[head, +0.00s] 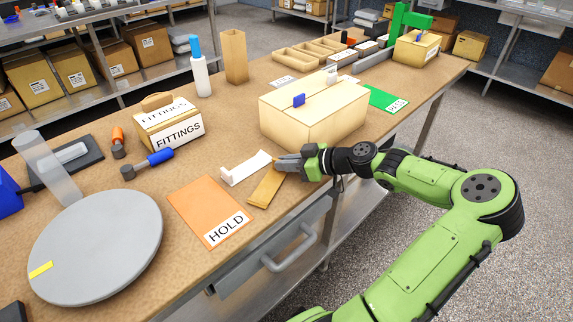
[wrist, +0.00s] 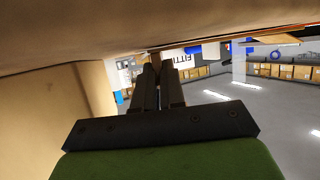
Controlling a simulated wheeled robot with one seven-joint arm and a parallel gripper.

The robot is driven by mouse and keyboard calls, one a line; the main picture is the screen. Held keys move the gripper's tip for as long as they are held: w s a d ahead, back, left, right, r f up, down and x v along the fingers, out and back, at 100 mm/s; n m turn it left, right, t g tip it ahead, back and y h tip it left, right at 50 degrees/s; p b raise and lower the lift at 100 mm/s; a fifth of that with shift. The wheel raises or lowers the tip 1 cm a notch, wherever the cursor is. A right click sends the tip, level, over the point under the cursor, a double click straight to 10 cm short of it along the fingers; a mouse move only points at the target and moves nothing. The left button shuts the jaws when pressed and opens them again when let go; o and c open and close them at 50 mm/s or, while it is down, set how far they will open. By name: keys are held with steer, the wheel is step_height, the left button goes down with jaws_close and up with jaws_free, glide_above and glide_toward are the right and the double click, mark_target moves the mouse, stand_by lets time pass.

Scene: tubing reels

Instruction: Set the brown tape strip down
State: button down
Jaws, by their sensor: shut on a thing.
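The brown tape strip (head: 265,187) is a flat yellow-brown piece in the head view, between the white angled piece and the bench's front edge. My gripper (head: 281,163) is shut on its far end, low over the bench. The strip's near end points toward the orange HOLD mat (head: 198,198). I cannot tell whether the strip touches the bench top. In the wrist view my gripper's dark fingers (wrist: 157,72) are close together, and the strip is hard to make out between the tips.
A large cardboard box (head: 312,115) stands right behind my gripper. A white angled piece (head: 243,170) lies left of the strip. A FITTINGS box (head: 168,125), a blue-handled tool (head: 150,163) and a grey disc (head: 95,250) are farther left. A green mat (head: 384,97) lies right of the cardboard box.

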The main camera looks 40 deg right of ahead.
steer(key=shift+f, duration=0.15)
steer(key=c, duration=1.2)
jaws_free()
steer(key=shift+s+d+r, duration=0.15)
steer(key=shift+s+r, duration=0.1)
steer(key=shift+r, duration=0.1)
steer(key=p+v, duration=0.3)
steer(key=v, duration=0.8)
steer(key=shift+s, duration=0.25)
